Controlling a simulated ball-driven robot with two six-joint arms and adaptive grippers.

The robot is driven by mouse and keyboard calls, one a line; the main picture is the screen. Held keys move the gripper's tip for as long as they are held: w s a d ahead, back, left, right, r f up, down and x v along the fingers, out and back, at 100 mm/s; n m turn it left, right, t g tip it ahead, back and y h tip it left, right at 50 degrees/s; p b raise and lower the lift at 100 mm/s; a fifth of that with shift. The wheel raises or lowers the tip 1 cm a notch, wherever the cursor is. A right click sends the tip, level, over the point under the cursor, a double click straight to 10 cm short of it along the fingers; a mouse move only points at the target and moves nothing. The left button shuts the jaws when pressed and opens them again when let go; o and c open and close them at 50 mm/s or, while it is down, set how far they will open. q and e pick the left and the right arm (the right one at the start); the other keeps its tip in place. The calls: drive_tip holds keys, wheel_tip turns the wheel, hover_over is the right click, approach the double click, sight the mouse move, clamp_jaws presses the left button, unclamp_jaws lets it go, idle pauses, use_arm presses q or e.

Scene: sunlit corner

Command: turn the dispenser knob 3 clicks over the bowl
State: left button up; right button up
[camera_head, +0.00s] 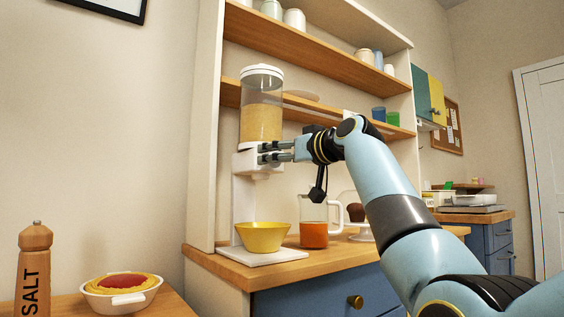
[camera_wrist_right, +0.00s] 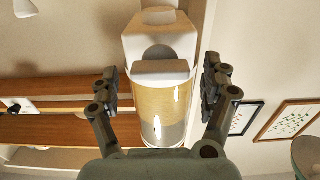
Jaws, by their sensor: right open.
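The dispenser (camera_head: 261,118) has a clear canister of yellow grain with a white lid, on a white stand. A yellow bowl (camera_head: 263,238) sits on its white base, below the outlet, and looks empty. My right gripper (camera_head: 267,152) is open at the dispenser's white housing, below the canister. In the right wrist view the dispenser (camera_wrist_right: 164,105) appears upside down, with a white bar-shaped knob (camera_wrist_right: 160,69) between the spread fingers of my gripper (camera_wrist_right: 160,82). Gaps show on both sides of the knob. In the head view the fingers partly cover it. My left gripper is out of view.
A glass jug (camera_head: 314,226) of orange liquid stands right of the bowl on the wooden counter (camera_head: 222,267). A cake stand (camera_head: 359,232) is behind my arm. A shelf (camera_head: 300,107) runs behind the dispenser. A salt mill (camera_head: 35,262) and pie dish (camera_head: 121,294) are front left.

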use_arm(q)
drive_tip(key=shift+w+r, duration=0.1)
use_arm(e)
drive_tip(key=shift+w+a, duration=0.1)
drive_tip(key=shift+w, duration=0.05)
drive_tip(key=shift+c, duration=0.3)
drive_tip(key=c, duration=1.1)
use_arm(q)
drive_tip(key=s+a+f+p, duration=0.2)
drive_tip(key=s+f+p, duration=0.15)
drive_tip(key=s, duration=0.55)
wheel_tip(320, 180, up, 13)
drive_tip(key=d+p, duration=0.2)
drive_tip(key=p, duration=1.3)
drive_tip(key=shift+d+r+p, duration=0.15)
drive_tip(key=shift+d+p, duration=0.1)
drive_tip(key=shift+p, duration=0.1)
use_arm(e)
drive_tip(key=shift+w+d+f+m, duration=0.1)
drive_tip(key=shift+d+f+m, duration=0.05)
drive_tip(key=shift+m, duration=4.3)
drive_tip(key=shift+w+d+f+m, duration=0.1)
drive_tip(key=shift+m, duration=4.35)
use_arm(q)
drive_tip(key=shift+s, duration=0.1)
